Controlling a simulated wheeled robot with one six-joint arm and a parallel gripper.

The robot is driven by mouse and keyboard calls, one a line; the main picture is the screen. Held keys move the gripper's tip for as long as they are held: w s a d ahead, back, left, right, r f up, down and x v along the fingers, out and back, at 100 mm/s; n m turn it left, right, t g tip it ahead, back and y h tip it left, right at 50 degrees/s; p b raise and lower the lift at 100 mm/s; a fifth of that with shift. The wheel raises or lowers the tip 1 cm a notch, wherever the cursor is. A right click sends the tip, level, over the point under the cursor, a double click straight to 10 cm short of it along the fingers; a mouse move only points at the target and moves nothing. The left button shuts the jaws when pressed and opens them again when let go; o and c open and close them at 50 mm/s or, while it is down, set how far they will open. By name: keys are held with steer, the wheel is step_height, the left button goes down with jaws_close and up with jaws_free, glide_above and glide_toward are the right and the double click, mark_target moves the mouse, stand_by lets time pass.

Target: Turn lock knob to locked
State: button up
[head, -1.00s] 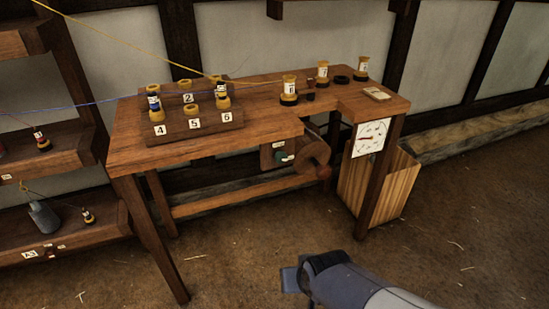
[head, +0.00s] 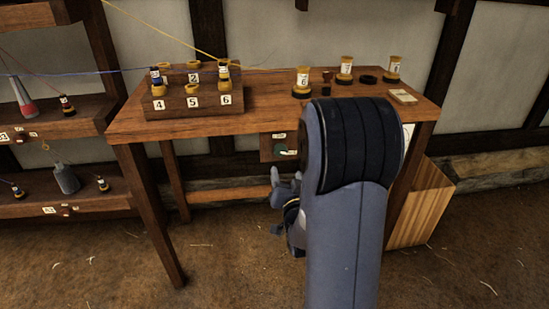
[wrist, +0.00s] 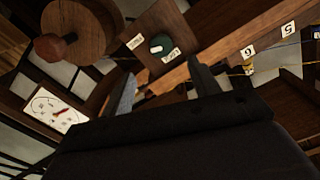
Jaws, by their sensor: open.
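The lock knob (head: 280,150) is a small dark green round knob on a wooden panel (head: 265,148) under the workbench top. In the head view my arm covers most of my gripper, which is low in front of the bench, below the panel.
The workbench (head: 250,118) carries a numbered spool rack (head: 175,118) and several spools. A wooden drum with a round handle (wrist: 52,47) sits beside the panel, and a dial (wrist: 52,110) is near it. A wooden bin (head: 425,205) stands at right. Shelves (head: 60,135) stand at left.

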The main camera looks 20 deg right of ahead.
mark_target(281, 153)
steer(key=x, duration=1)
steer(key=shift+w, duration=0.35)
steer(key=c, duration=1)
